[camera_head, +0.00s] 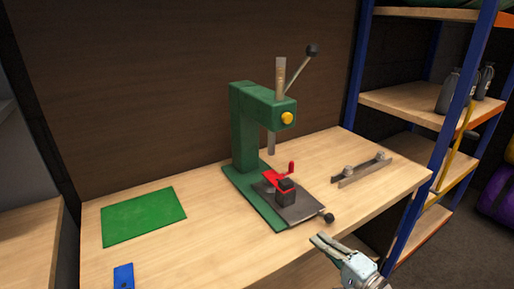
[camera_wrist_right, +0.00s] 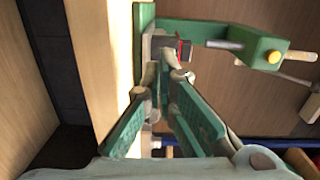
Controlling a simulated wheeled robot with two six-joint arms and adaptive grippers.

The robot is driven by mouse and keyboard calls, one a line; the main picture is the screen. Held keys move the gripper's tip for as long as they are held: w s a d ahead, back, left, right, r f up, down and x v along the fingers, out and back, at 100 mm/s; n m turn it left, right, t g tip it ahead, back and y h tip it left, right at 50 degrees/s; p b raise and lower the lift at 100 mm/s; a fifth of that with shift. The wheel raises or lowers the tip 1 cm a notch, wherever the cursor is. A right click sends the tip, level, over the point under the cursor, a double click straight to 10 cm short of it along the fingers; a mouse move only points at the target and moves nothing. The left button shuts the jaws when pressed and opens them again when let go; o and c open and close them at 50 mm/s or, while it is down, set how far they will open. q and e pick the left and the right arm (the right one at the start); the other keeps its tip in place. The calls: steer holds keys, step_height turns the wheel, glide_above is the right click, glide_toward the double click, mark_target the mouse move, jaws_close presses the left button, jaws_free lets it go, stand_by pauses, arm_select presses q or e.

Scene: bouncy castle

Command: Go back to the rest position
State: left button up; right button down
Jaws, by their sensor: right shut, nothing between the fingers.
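My right gripper (camera_head: 318,241) is at the lower right of the head view, in front of the workbench's front edge. Its fingers are together with nothing between them. In the right wrist view the fingers (camera_wrist_right: 164,75) point up the picture toward the green press (camera_wrist_right: 262,52). The press (camera_head: 245,130) stands on the workbench (camera_head: 330,210) in the head view, behind and left of the gripper. The gripper looks apart from it. My left gripper is not in view.
A dark block (camera_head: 285,197) with a red handle (camera_head: 280,179) sits on the press plate. A metal bar with knobs (camera_head: 362,171) lies at right. A green mat (camera_head: 143,216) and a blue piece (camera_head: 123,276) lie at left. A blue-framed shelf (camera_head: 402,108) holds dark bottles (camera_head: 452,92).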

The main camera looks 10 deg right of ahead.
steer(key=s+a+f+n+g, duration=0.2)
steer(key=s+a+n, duration=0.1)
steer(key=s+a+f+n+g+y, duration=0.1)
steer(key=s+a+f+n, duration=0.2)
steer(key=shift+a+f+g, duration=0.1)
steer(key=shift+a+g, duration=0.05)
steer(key=shift+g, duration=0.25)
steer(key=s+a+f+n+g+h, duration=0.2)
steer(key=s+f+n+g, duration=0.25)
steer(key=s+f, duration=0.3)
steer(key=s+d+f+n+g+h, duration=0.2)
steer(key=s+d+h, duration=0.25)
steer(key=s, duration=0.25)
steer(key=s+d+f+n+g+h, duration=0.1)
steer(key=s+d+f+g+h, duration=0.15)
steer(key=s+d, duration=0.35)
step_height(320, 180, down, 14)
steer(key=s+g+p, duration=0.1)
steer(key=s+p, duration=0.2)
steer(key=p, duration=0.1)
steer(key=s+d+f+g+p, duration=0.1)
steer(key=s+f+p, duration=0.2)
steer(key=s+f, duration=0.7)
steer(key=s, duration=0.4)
